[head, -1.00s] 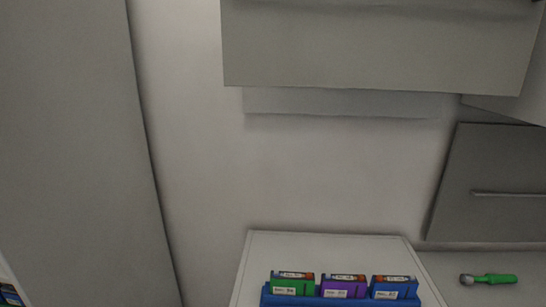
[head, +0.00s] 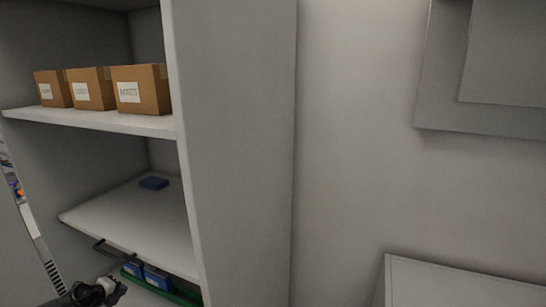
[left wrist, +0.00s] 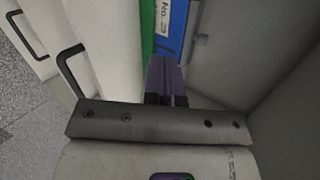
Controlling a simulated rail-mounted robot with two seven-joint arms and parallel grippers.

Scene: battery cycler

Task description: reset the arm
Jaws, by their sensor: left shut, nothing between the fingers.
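My left gripper (head: 112,291) shows at the bottom left of the head view, in front of the lowest visible shelf level of the cabinet. Its fingers (left wrist: 166,82) are shut and empty in the left wrist view. Beyond the fingertips are a blue item with a white number label (left wrist: 177,28) and a green edge (left wrist: 147,30). In the head view blue boxes (head: 156,277) sit at a green tray (head: 183,293) low in the cabinet, partly hidden. My right gripper is in no view.
Cardboard boxes (head: 141,92) stand on the upper shelf (head: 110,120). A white table (head: 450,290) is at lower right.

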